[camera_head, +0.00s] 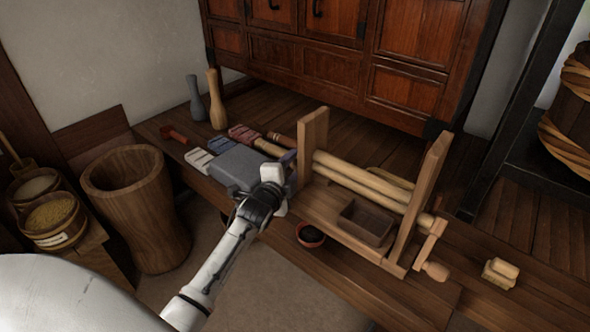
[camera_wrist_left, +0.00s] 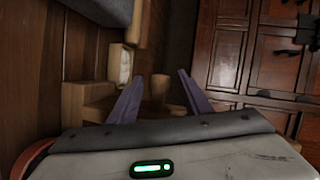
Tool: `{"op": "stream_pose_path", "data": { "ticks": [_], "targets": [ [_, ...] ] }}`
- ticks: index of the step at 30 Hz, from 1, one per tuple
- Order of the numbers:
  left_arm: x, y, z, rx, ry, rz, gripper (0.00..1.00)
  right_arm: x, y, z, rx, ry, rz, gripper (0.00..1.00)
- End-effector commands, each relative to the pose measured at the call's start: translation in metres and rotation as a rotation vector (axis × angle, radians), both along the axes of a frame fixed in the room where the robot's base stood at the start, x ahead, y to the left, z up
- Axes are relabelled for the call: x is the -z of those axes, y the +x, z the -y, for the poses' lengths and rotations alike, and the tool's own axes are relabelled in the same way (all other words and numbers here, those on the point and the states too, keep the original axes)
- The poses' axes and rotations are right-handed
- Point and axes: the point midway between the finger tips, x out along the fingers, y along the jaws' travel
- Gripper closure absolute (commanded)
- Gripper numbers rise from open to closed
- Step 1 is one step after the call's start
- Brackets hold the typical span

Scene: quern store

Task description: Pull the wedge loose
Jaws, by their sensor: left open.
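A wooden roller frame stands on the low bench, with two upright posts, left (camera_head: 313,135) and right (camera_head: 425,190), and pale rollers (camera_head: 360,178) between them. My left gripper (camera_head: 288,157) is just left of the left post. In the left wrist view its purple fingers (camera_wrist_left: 160,96) are spread apart. A short wooden peg end (camera_wrist_left: 160,86) shows between and beyond the fingertips, not visibly gripped. I cannot tell whether this is the wedge. In the head view the gripper and post hide that spot. My right gripper is not in view.
A grey slab (camera_head: 236,168) and several hand cards lie left of the frame. A dark box (camera_head: 365,222) and a small red bowl (camera_head: 310,236) are at its front. A crank handle (camera_head: 435,270) sticks out right. A cabinet (camera_head: 340,60) stands behind.

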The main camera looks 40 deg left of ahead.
Motion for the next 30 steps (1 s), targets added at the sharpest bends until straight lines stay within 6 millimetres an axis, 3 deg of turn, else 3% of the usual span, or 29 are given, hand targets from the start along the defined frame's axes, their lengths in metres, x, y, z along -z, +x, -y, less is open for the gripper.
{"op": "stream_pose_path", "data": {
  "ticks": [6, 14, 15, 23, 30],
  "targets": [
    [0.006, 0.018, -0.005, 0.0, -0.002, 0.0, 0.56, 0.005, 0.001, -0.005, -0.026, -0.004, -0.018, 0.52],
    [0.005, 0.019, -0.005, 0.0, -0.001, -0.001, 0.56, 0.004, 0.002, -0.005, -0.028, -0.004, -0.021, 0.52],
    [0.005, 0.019, -0.005, 0.0, -0.001, -0.001, 0.58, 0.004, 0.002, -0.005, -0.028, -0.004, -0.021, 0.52],
    [0.005, 0.019, -0.005, 0.0, -0.002, 0.0, 1.0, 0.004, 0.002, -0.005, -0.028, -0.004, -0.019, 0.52],
    [0.003, 0.02, -0.017, 0.0, 0.004, -0.002, 1.0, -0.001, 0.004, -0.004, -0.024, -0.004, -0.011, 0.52]
  ]
}}
